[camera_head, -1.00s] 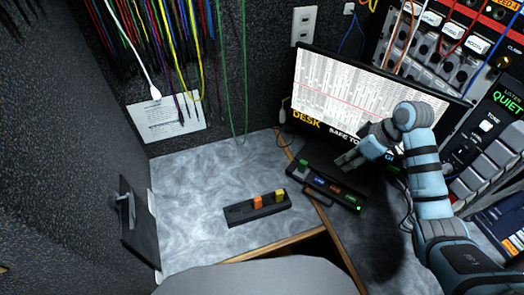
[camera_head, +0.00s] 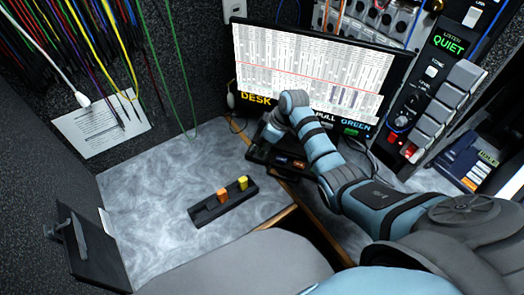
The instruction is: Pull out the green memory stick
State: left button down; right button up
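The green memory stick is not visible now; my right gripper and forearm cover the left end of the black hub (camera_head: 262,154), where it stood upright a second ago. The hub lies on the desk below the monitor, with a blue and an orange label showing on its right part. My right gripper (camera_head: 268,135) is over the hub's left end, fingers low and dark. I cannot tell whether they are open, shut or touching the stick. My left gripper is not in view.
A black holder (camera_head: 236,203) with an orange stick (camera_head: 222,195) and a yellow stick (camera_head: 243,183) stands on the grey desk (camera_head: 150,205). The monitor (camera_head: 310,70) is close behind my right arm and reads "PULL GREEN". Cables hang at upper left. The desk's left part is clear.

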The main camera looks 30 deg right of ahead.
grip_shut()
